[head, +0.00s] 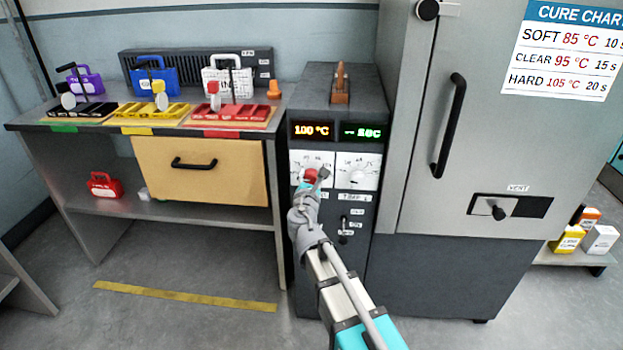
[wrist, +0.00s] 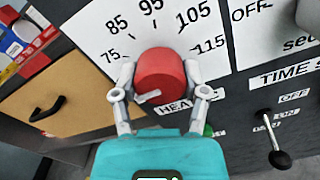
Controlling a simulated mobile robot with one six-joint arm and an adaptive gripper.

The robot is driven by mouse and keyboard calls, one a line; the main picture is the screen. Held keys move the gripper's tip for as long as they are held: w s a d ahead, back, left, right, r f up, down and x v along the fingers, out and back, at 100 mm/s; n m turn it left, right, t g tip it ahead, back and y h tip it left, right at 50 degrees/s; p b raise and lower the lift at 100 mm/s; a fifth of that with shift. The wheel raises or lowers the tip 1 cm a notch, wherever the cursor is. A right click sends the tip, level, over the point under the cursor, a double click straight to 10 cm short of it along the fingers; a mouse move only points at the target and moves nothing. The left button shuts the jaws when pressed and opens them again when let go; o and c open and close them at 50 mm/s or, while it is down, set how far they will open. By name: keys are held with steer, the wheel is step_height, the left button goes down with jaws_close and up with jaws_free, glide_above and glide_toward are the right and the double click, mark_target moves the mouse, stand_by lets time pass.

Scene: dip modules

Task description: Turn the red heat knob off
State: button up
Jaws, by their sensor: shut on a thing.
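The red heat knob (wrist: 160,72) sits on a white dial plate marked 75 to 115, with a label partly reading HEAT below it. My gripper (wrist: 163,88) is shut on the knob, one finger on each side. A pale mark shows at the knob's lower left edge in the wrist view. In the head view the knob (head: 310,176) is partly hidden by my gripper (head: 314,184).
A second dial (head: 357,170) with an OFF mark is just right of the knob. A black lever switch (wrist: 279,157) stands out below it. The oven door handle (head: 449,125) is to the right, and a bench with a drawer (head: 200,172) to the left.

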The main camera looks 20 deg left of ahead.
steer(key=shift+n, duration=0.9)
steer(key=o, duration=1.1)
steer(key=shift+o, duration=0.2)
steer(key=shift+s, duration=0.1)
steer(key=v, duration=1.1)
steer(key=shift+s, duration=0.35)
